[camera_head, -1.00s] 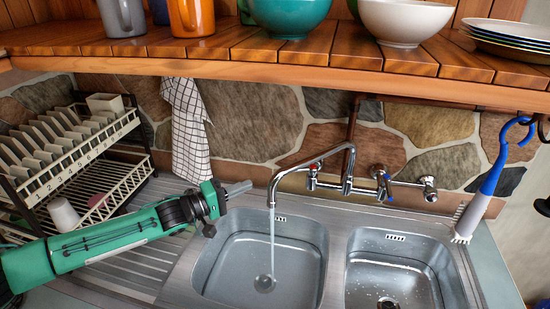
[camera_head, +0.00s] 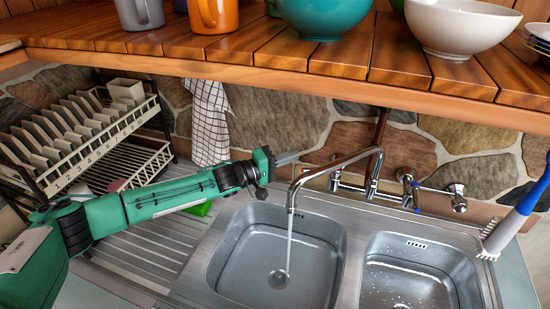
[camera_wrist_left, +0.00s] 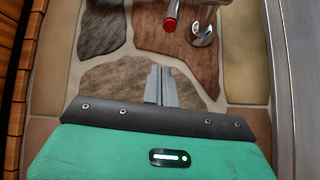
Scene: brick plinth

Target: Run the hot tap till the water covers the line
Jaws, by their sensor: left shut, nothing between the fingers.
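The chrome tap (camera_head: 345,162) is mounted on the stone wall above the sink. A stream of water (camera_head: 289,245) runs from its spout into the left basin (camera_head: 235,270), whose drain shows through clear water or bare metal; I cannot tell the depth. No line is discernible there. The red-marked hot handle (camera_wrist_left: 171,24) is at the top of the left wrist view. The blue-marked handle (camera_head: 411,186) is to the right. My left gripper (camera_head: 290,158) is shut and empty, just left of the red-marked handle and behind the spout, apparently apart from it. My right gripper is out of view.
A wooden shelf (camera_head: 255,62) with mugs and bowls overhangs the sink. A dish rack (camera_head: 85,150) stands at left, a checked cloth (camera_head: 209,120) hangs on the wall. The right basin (camera_head: 395,245) is open.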

